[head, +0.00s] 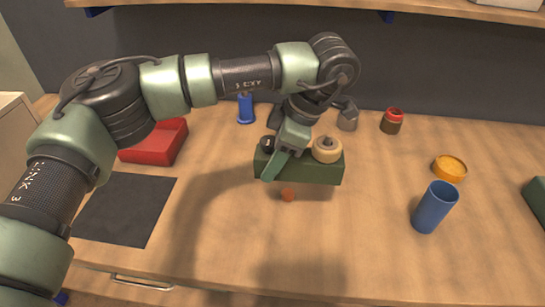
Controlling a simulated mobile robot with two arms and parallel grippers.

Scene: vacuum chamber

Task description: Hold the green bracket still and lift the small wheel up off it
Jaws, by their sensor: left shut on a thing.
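The green bracket (318,170) is a dark green block lying on the wooden table. A tan wheel (327,152) with a dark hub sits on its right end, and a small dark round part (267,143) shows at its left end. I cannot tell for sure which is the small wheel. My left gripper (276,162) points down over the left-middle of the bracket, one finger against its front face, and is shut on the bracket. The far finger is hidden. My right gripper is out of view.
A red box (155,142) and a dark mat (125,208) are at left. A blue cylinder (433,208), an orange dish (449,168) and a red-topped jar (392,121) stand at right. The front middle is clear.

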